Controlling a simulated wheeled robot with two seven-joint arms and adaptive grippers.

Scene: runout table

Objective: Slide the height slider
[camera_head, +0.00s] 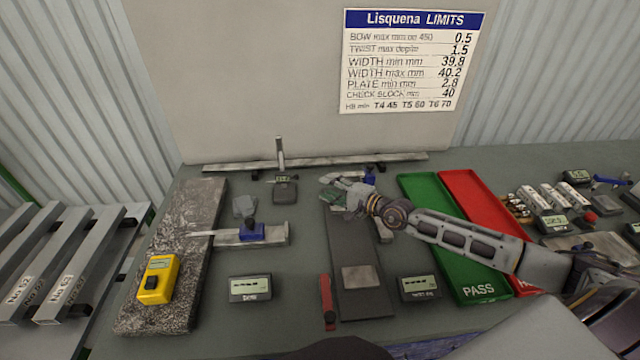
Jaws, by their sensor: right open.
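A small upright height gauge stands at the back middle of the table, with a thin vertical post (280,150). A dark slider with a small display (283,180) sits low on the post, above a dark base block (285,194). My right gripper (332,187) reaches in from the right and is to the right of the gauge, apart from it. It is open, and I see nothing between its fingers, though its far side is hard to make out. My left gripper is not in view.
A long straightedge (220,166) lies behind the gauge. A caliper with a blue slider (252,233), a rough stone slab (200,200) and a yellow meter (158,280) are left. A green PASS tray (424,184) and red tray (462,190) lie right, partly under my right arm.

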